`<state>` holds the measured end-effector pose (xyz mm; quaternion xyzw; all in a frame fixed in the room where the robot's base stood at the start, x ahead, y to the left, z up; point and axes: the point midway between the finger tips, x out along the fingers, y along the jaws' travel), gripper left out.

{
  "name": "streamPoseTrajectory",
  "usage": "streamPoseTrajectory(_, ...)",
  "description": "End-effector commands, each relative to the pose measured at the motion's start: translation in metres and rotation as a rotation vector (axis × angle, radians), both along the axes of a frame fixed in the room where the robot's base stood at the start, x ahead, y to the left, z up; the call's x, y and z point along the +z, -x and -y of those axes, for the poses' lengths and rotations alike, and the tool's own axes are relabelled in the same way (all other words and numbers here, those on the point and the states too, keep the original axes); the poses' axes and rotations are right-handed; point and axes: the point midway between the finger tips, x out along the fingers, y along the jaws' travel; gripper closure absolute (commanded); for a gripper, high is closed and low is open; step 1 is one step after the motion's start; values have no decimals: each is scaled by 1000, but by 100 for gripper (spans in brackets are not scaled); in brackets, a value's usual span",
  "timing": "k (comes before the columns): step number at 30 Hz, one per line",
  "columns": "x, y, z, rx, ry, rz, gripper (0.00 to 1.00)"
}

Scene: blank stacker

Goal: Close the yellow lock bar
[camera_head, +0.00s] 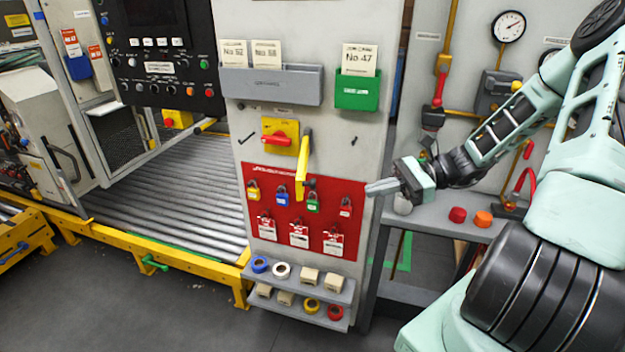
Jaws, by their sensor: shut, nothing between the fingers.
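The yellow lock bar (302,168) hangs on the front of the grey panel, to the right of a red rotary handle (280,138) on a yellow plate. My gripper (368,189) is shut and empty. In the picture it is to the right of the bar and clear of it, by the panel's right edge, with its fingers pointing left. I cannot tell its exact depth to the panel.
Several coloured padlocks, such as a red one (345,206), hang on the board. Above are a grey holder (268,86) and a green holder (356,92) with cards. Small shelves (318,285) hold tape rolls below. A roller conveyor (180,195) lies left; a workbench is behind my arm.

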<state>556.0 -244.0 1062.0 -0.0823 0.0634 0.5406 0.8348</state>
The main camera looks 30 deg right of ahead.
Motion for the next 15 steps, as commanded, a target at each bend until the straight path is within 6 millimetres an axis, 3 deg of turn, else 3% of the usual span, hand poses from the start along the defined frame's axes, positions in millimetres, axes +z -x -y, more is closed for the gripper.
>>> streamPoseTrajectory(1,3,2,19,-73,-46,0,100)
streamPoseTrajectory(3,5,4,37,-140,-95,1,100)
streamPoseTrajectory(7,7,7,54,-208,-142,6,100)
streamPoseTrajectory(11,8,3,52,-219,-154,7,100)
streamPoseTrajectory(15,7,-8,35,-214,-154,5,100)
